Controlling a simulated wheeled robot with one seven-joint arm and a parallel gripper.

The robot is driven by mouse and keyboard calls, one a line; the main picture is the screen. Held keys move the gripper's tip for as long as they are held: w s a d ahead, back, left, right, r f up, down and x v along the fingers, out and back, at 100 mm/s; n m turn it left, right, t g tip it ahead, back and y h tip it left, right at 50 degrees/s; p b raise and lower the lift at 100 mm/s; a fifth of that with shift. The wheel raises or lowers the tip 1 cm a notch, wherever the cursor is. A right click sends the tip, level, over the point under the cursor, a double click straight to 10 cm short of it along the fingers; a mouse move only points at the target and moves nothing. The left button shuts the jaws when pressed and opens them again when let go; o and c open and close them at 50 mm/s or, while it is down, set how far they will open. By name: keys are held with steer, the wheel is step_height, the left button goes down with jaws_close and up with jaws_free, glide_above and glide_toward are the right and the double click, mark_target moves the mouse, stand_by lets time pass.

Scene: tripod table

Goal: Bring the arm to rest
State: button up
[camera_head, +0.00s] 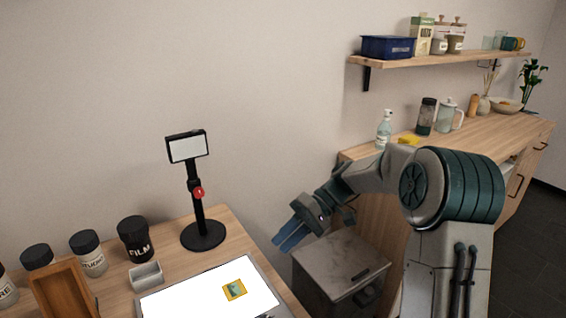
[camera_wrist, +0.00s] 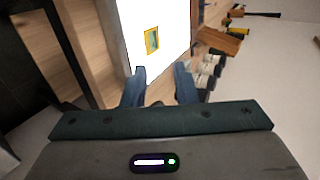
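My gripper (camera_head: 287,240) is in the air to the right of the wooden table (camera_head: 226,228), past the end of the white lit panel (camera_head: 205,297). Its blue fingers point down and to the left. In the wrist view my gripper (camera_wrist: 160,76) has its two fingers apart, with nothing between them. A small yellow-edged picture (camera_head: 235,290) lies on the panel; it also shows in the wrist view (camera_wrist: 152,40), beyond the fingertips.
A grey cabinet (camera_head: 340,265) is below and right of my gripper.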

steer(key=s+d+r+m+t+h+p, duration=0.3)
steer(key=s+d, duration=0.4)
steer(key=s, duration=0.3)
steer(key=s+d+r+m+t+h+p, duration=0.3)
steer(key=s+d+r+t+h+p, duration=0.3)
steer(key=s, duration=0.4)
steer(key=shift+d+r+h, duration=0.35)
steer(key=shift+r+h, duration=0.15)
steer(key=shift+r, duration=0.2)
